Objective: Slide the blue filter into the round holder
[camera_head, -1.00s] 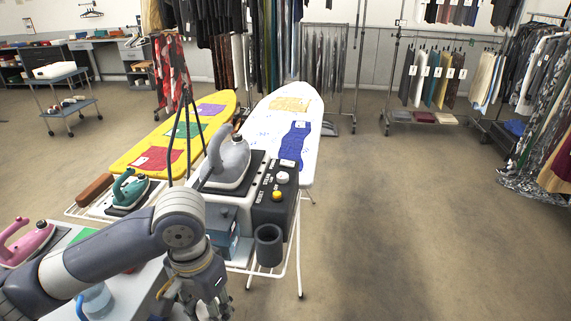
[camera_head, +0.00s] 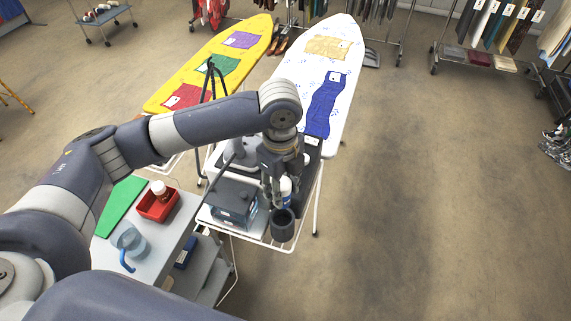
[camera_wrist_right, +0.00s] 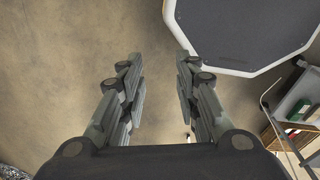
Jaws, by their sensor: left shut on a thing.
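The round holder (camera_head: 282,226) is a dark grey open cup at the front corner of the ironing station, in the head view. My left gripper (camera_head: 284,200) points down just above the cup's rim. It is shut on a small blue and white piece (camera_head: 286,187), which looks like the blue filter; the fingers hide most of it. I cannot tell whether its lower end is inside the cup. My right gripper (camera_wrist_right: 160,80) is open and empty in the right wrist view, over the floor.
A grey-blue steam unit (camera_head: 233,200) stands left of the holder. Two ironing boards lie behind, one yellow (camera_head: 200,75), one white (camera_head: 345,60). Floor to the right is clear.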

